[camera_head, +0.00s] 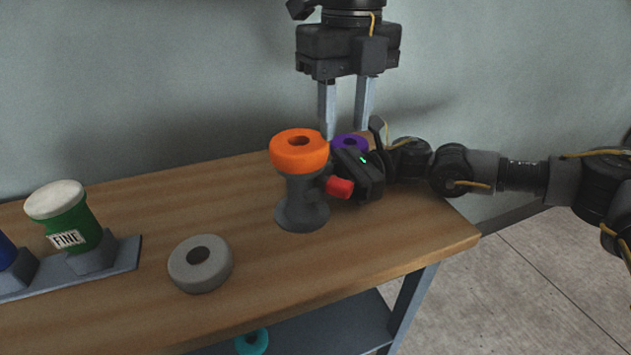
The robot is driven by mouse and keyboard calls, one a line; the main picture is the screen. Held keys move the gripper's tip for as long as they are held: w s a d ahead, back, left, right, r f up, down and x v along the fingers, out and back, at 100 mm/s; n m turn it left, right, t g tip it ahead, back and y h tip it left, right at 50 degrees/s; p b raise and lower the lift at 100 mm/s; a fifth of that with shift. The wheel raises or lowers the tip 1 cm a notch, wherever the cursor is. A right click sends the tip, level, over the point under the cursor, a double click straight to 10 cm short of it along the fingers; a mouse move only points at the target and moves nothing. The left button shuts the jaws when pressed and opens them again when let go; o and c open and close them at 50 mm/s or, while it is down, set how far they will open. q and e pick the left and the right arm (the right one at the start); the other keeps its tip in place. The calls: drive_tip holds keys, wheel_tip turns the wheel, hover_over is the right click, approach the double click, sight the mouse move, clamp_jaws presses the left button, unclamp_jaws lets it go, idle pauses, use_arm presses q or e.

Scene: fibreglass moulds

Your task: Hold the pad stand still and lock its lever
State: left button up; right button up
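The pad stand (303,208) is a dark grey waisted post standing upright on the wooden table, with an orange ring-shaped pad (300,152) on top. Its lever's red knob (339,187) sticks out on the right side. My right gripper (337,172) comes in from the right, close against the stand beside the knob. Its fingers are hidden, so I cannot tell whether it grips the stand or the lever.
A purple ring (350,142) lies behind the stand. A grey ring (200,264) lies on the table (330,258) at front left. A green stand labelled FINE (72,222) and a blue one (6,252) sit on a grey rack (126,256). A teal ring (252,342) is below.

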drive_tip(key=c, duration=0.5)
use_arm(q)
drive_tip(key=shift+w+f, duration=0.1)
drive_tip(key=shift+f, duration=0.1)
drive_tip(key=c, duration=0.4)
drive_tip(key=s, duration=0.1)
drive_tip(key=s+n+g+h, duration=0.1)
drive_tip(key=s+d+f, duration=0.1)
clamp_jaws()
drive_tip(key=shift+w+a+r+n+t+h, duration=0.25)
drive_tip(key=shift+n+t, duration=0.45)
drive_tip(key=shift+n, duration=3.2)
drive_tip(key=shift+w+a+r+n+t+h, duration=0.1)
drive_tip(key=shift+w+a+r+n+t, duration=0.45)
drive_tip(key=shift+n, duration=3.35)
drive_tip(key=shift+w+r+n+t+h, duration=0.15)
drive_tip(key=shift+n+t, duration=0.7)
drive_tip(key=shift+n, duration=3.05)
